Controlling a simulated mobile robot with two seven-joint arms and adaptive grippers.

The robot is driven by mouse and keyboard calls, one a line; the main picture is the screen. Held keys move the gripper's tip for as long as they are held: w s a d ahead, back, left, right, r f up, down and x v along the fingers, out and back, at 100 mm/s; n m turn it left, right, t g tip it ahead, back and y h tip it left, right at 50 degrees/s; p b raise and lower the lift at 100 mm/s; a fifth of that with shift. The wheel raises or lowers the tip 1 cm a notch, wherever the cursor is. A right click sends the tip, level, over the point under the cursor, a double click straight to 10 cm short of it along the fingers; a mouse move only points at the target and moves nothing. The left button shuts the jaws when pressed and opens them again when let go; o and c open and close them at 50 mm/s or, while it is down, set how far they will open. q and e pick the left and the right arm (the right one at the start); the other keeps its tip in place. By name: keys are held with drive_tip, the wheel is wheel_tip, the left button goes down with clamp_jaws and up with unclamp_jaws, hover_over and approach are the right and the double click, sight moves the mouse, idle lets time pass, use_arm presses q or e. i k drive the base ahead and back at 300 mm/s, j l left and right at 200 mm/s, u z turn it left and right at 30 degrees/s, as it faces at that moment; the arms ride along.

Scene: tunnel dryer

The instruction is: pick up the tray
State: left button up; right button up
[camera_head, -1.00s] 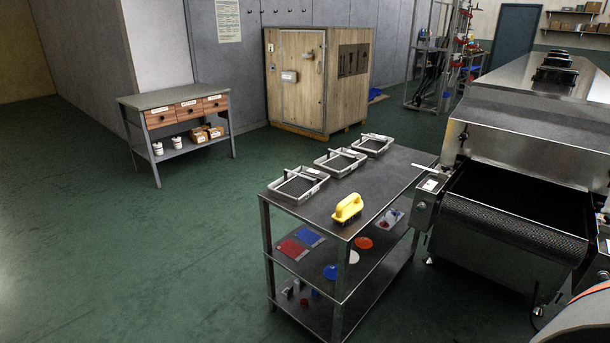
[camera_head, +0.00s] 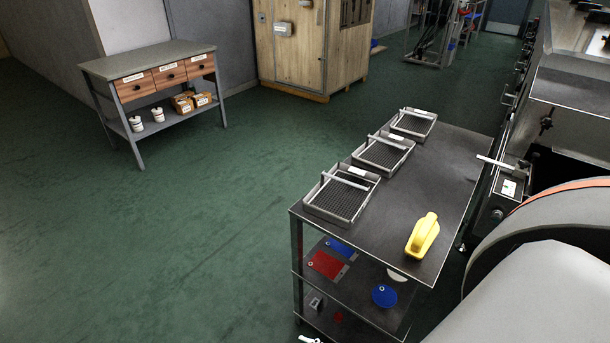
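Three shallow grey metal trays with dark mesh floors and a bar across each stand in a row on the cart's top. The nearest tray (camera_head: 336,200) is at the cart's left front corner. The middle tray (camera_head: 383,155) is just behind it, and the farthest tray (camera_head: 413,124) is toward the back. All three look empty, each with a small white label. Large grey and white links of my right arm fill the lower right, hiding part of the cart's right side.
A drawer table (camera_head: 150,62) and wooden cabinet (camera_head: 300,50) stand behind. Green floor left of the cart is clear.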

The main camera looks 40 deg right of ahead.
sight(341, 194)
drive_tip(key=i+j+z, duration=0.1)
drive_tip(key=i, duration=0.3)
drive_tip(key=i+j+z, duration=0.15)
drive_tip(key=i, duration=0.3)
drive_tip(key=i+j+z, duration=0.1)
drive_tip(key=i, duration=0.3)
drive_tip(key=i+j+z, duration=0.2)
drive_tip(key=z, duration=0.15)
drive_tip(key=i+j+z, duration=0.2)
drive_tip(key=z, duration=0.15)
drive_tip(key=i+j+z, duration=0.15)
drive_tip(key=j+z, duration=0.2)
drive_tip(key=i+j+z, duration=0.15)
drive_tip(key=z, duration=0.35)
drive_tip(key=i+j+z, duration=0.1)
drive_tip(key=z, duration=0.4)
drive_tip(key=j+z, duration=0.6)
drive_tip(key=z, duration=0.35)
drive_tip(key=j+z, duration=0.3)
drive_tip(key=z, duration=0.2)
drive_tip(key=j+z, duration=0.5)
drive_tip(key=z, duration=0.2)
drive_tip(key=j+z, duration=0.35)
drive_tip(key=l, duration=0.1)
